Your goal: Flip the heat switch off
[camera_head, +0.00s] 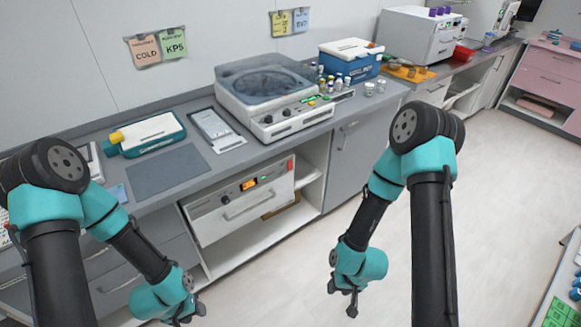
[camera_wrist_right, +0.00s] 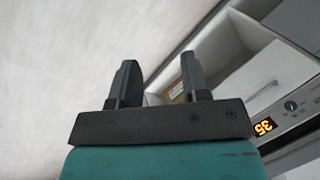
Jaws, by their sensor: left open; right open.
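A white heating unit (camera_head: 240,203) with a drawer-like front sits in the open bay under the counter. Its panel carries a knob (camera_head: 225,199), a lit orange display (camera_head: 249,184), a small green light and a red switch (camera_head: 290,165) at the right end. Whether the switch is on or off is too small to tell. The right wrist view shows the display (camera_wrist_right: 263,127) and knob (camera_wrist_right: 290,105), but not the red switch. My right gripper (camera_head: 343,296) is open and empty over the floor, in front of and right of the unit. My left gripper (camera_head: 190,314) is open and empty, low at the left.
A centrifuge-like machine (camera_head: 262,90) stands on the counter above the unit, with several vials and a blue box (camera_head: 350,62) beside it. An open shelf (camera_head: 310,180) adjoins the unit's right side. The floor (camera_head: 310,255) before it is clear.

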